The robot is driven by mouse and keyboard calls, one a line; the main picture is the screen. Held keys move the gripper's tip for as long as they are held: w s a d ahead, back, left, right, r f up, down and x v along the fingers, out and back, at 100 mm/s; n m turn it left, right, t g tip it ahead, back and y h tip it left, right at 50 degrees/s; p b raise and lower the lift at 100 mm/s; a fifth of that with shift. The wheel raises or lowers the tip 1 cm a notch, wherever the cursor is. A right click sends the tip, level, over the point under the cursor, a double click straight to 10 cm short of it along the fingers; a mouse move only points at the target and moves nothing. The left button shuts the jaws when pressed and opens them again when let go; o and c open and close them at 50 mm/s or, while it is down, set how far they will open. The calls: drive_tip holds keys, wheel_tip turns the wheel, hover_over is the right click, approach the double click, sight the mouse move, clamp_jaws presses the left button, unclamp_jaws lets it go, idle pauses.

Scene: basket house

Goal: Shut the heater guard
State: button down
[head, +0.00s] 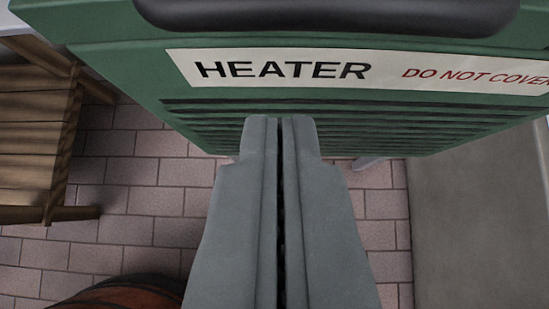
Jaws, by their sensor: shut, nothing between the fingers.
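The green heater (120,75) fills the top of the head view. A white label (330,70) on it reads "HEATER" and, in red, "DO NOT COVER", cut off at the right edge. Dark horizontal slats (400,125) run below the label. A dark rounded bar (330,14) crosses the heater's top, partly cut off by the frame. I cannot tell which part is the guard. My gripper (279,120) is shut and empty, its grey fingertips overlapping the lower slats in the picture. I cannot tell whether they touch. The fingers hide part of the slats.
A wooden slatted bench or rack (40,140) stands at the left. A round reddish-brown object (115,293) is at the bottom left. A grey flat surface (480,220) lies at the right. Brick-patterned paving (140,190) shows between them.

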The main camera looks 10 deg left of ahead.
drive_tip(key=s+f, duration=0.3)
drive_tip(key=s, duration=0.3)
drive_tip(key=shift+s+d+f, duration=0.15)
drive_tip(key=shift+s+f, duration=0.2)
drive_tip(key=shift+f, duration=0.05)
